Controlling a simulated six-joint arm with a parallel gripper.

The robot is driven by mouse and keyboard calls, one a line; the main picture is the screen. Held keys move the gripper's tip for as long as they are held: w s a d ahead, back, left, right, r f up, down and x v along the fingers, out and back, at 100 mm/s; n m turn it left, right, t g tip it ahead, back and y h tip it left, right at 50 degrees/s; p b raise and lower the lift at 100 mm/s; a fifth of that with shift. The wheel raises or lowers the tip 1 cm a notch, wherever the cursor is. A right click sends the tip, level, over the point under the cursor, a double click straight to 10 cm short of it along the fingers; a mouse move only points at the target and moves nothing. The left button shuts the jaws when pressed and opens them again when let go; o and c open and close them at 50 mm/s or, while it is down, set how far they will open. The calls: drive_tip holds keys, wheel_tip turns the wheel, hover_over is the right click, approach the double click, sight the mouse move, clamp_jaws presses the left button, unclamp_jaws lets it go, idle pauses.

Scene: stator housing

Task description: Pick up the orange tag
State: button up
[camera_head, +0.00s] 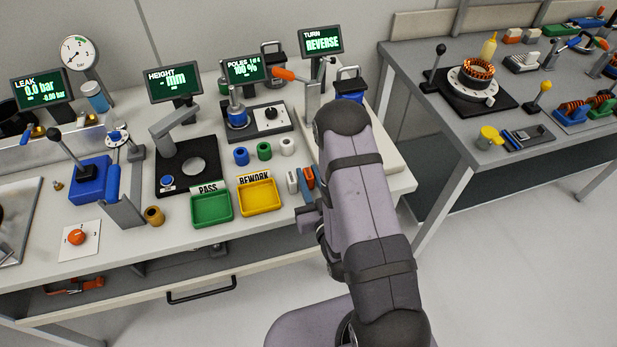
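A small orange piece (309,177), which looks like the orange tag, is near the front edge of the left bench, right of the yellow REWORK tray (259,196). A whitish piece (292,181) stands just left of it, and a blue piece (304,190) is close in front. My arm comes up from the bottom right and covers the area right of the tag. Part of my gripper (308,216) shows left of the arm, near the bench edge and just below the tag in the picture. Its fingers are too small and too hidden to read, and no contact with the tag is visible.
A green PASS tray (212,208) is left of the yellow one. Blue (241,156), green (264,151) and white (287,146) rings stand behind the trays. A pole tester (265,118) and displays are farther back. A second bench (440,105) is at right; floor lies between.

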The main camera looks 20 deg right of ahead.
drive_tip(key=shift+w+r+p, duration=0.2)
drive_tip(key=shift+w+p, duration=0.45)
drive_tip(key=shift+w, duration=0.05)
drive_tip(key=shift+w+f+p, duration=0.15)
drive_tip(key=shift+w+p, duration=0.1)
drive_tip(key=shift+w, duration=0.5)
drive_tip(key=shift+w+f+p, duration=0.15)
drive_tip(key=shift+w+p, duration=0.05)
drive_tip(key=shift+w, duration=0.55)
drive_tip(key=shift+c, duration=0.6)
clamp_jaws()
